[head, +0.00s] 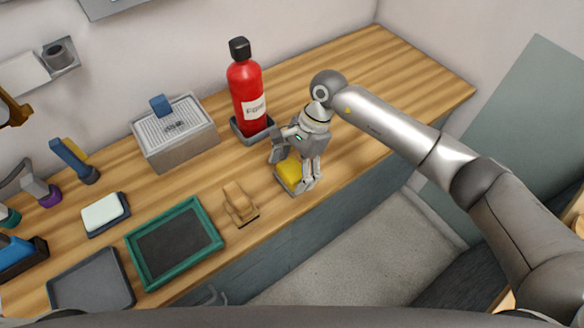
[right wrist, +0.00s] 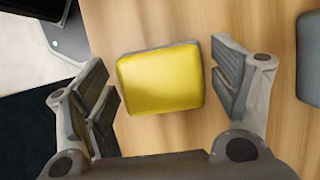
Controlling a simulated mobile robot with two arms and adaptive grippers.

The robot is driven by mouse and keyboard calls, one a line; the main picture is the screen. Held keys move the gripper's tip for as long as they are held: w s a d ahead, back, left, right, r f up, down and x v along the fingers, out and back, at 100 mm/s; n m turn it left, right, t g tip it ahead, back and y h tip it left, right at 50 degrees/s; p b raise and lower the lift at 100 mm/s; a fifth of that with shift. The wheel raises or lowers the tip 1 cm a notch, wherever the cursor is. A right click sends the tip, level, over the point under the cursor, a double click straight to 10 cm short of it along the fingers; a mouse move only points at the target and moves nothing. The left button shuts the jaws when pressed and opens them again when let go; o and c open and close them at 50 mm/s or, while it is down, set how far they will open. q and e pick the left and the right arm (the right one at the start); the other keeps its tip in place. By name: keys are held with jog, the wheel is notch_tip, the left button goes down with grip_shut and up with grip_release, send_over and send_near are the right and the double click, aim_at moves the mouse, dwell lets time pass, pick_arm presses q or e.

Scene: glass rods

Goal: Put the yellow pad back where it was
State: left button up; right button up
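The yellow pad (head: 289,171) sits with a grey base under it near the front edge of the wooden counter. My right gripper (head: 297,183) is over the pad, with its fingers reaching down beside it. In the right wrist view the pad (right wrist: 161,79) lies between the two open fingers of the gripper (right wrist: 165,88), with a narrow gap at the right finger; the left finger is very close to the pad's edge. I cannot tell whether that finger touches. My left gripper is not in view.
A red bottle (head: 246,88) stands in a grey holder behind the gripper. A tan block-like tool (head: 239,203) and a green-rimmed tray (head: 137,269) lie to the left. A ridged grey box (head: 184,150) stands behind. The counter's (head: 385,72) far right end is clear.

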jog(key=shift+r, duration=0.15)
jog(key=b+v, duration=0.2)
jog(key=v, duration=1)
jog(key=shift+a+r, duration=0.1)
jog(key=shift+r, duration=0.05)
